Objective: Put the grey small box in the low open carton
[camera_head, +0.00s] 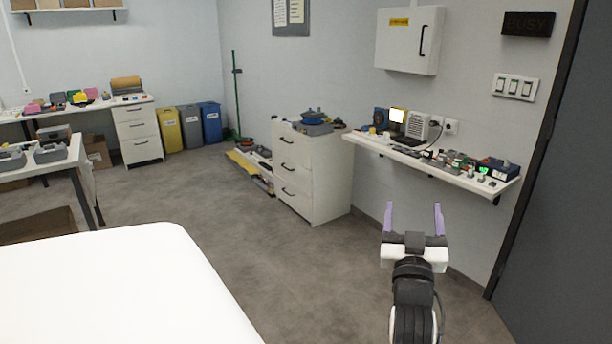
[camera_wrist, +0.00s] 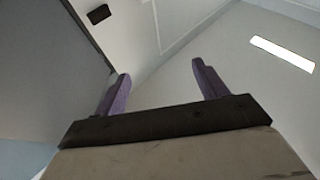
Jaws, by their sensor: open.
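My gripper (camera_head: 414,212) is open and empty, raised at the lower right with its two purple fingers pointing up. In the wrist view the fingers (camera_wrist: 160,75) stand apart with only wall and ceiling beyond them. I cannot make out the grey small box for sure. Grey open bins (camera_head: 52,154) stand on the white table at the left edge, far from my gripper. A brown carton-like shape (camera_head: 38,226) lies low on the floor below that table, cut by the picture edge. I cannot tell whether it is the low open carton.
Another brown carton (camera_head: 97,152) is under the back desk. A white drawer cabinet (camera_head: 312,172) stands at mid room, with blue and grey items on top. A cluttered wall shelf (camera_head: 432,162) is behind my gripper. A dark door (camera_head: 560,200) is at right. The middle floor is clear.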

